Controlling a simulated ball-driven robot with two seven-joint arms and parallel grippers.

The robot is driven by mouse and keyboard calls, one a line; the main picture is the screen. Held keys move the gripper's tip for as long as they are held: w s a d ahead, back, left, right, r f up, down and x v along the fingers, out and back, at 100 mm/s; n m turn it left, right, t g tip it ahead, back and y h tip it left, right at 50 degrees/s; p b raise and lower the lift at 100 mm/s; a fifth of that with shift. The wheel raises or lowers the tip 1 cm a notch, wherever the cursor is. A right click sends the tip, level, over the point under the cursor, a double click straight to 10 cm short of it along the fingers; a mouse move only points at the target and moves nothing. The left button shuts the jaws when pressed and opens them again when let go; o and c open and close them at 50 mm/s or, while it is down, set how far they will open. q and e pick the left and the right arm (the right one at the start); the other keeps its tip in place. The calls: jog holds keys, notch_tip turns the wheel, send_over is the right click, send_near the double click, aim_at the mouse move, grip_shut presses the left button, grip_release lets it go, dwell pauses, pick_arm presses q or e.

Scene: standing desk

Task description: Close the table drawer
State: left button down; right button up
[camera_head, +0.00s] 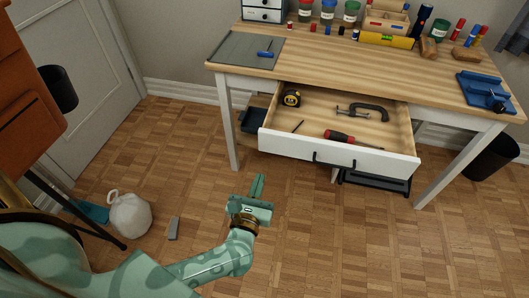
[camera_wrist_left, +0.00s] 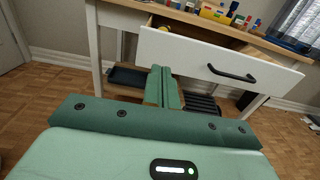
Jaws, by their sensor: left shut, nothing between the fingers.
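The table drawer (camera_head: 345,157) is pulled well out of the wooden desk (camera_head: 340,70), its white front facing me with a black handle (camera_head: 347,160). Inside lie a tape measure (camera_head: 291,98), a black clamp (camera_head: 363,112), a red screwdriver (camera_head: 352,140) and a small dark rod. The drawer front also shows in the left wrist view (camera_wrist_left: 215,62), above and beyond the fingers. My left gripper (camera_head: 258,186) is shut and empty, below and left of the drawer front in the head view, apart from it. My right gripper is not in view.
A white bag (camera_head: 130,215) and a grey block (camera_head: 174,228) are on the floor at left. A dark bin (camera_head: 492,157) stands right of the desk. Several jars and tools crowd the desk's back. Floor before the drawer is clear.

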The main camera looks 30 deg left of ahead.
aim_at(273, 138)
pick_arm(q)
jog(key=b+x, duration=0.2)
jog(key=x, duration=1.1)
jog(key=shift+w+f+b, duration=0.1)
jog(key=shift+w+b, duration=0.05)
jog(key=shift+b, duration=0.25)
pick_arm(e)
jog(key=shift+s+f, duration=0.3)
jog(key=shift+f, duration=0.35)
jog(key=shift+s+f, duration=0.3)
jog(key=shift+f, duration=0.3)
pick_arm(q)
jog(key=shift+w+a, duration=0.1)
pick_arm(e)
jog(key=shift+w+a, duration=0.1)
